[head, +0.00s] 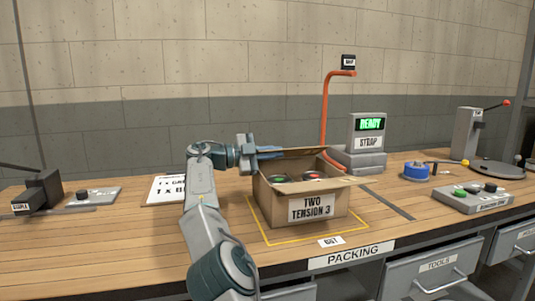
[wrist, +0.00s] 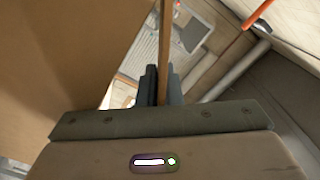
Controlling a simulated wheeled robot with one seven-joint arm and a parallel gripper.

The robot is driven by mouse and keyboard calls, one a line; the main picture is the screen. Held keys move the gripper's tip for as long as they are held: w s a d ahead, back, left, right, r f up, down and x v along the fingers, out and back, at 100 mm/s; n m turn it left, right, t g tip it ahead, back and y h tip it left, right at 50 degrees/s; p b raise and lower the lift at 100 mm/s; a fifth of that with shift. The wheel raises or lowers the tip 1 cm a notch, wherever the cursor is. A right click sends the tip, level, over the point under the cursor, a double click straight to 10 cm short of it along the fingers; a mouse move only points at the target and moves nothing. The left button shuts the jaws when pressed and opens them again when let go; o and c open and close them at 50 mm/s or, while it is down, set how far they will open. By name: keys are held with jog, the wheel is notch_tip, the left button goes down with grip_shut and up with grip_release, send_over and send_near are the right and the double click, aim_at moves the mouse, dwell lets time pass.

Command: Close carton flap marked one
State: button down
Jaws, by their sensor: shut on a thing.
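The open carton (head: 268,200) stands on the bench inside a yellow outline, with a "TWO TENSION 3" label on its front. A green item (head: 278,180) and a red item (head: 312,175) show inside. A rear flap (head: 305,152) is raised along the back, and another flap (head: 345,178) sticks out at the right. My gripper (head: 272,153) is at the carton's back left top edge. In the wrist view my gripper (wrist: 163,88) is shut on a thin brown flap (wrist: 165,40), seen edge-on. No flap number is readable.
A grey strap unit (head: 365,145) reading "READY" stands behind the carton at the right, near an orange post (head: 325,110). A blue tape roll (head: 415,171) and a button box (head: 470,197) are farther right. A printed sheet (head: 165,190) lies left of my arm.

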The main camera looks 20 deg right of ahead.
jog(key=shift+f, duration=0.65)
jog(key=c, duration=1.6)
grip_release()
jog(key=shift+w, duration=0.1)
jog(key=shift+c, duration=0.2)
jog(key=shift+r, duration=0.15)
jog(key=shift+a, duration=0.15)
jog(key=a+p, duration=0.7)
jog(key=a, duration=0.6)
jog(key=shift+a, duration=0.25)
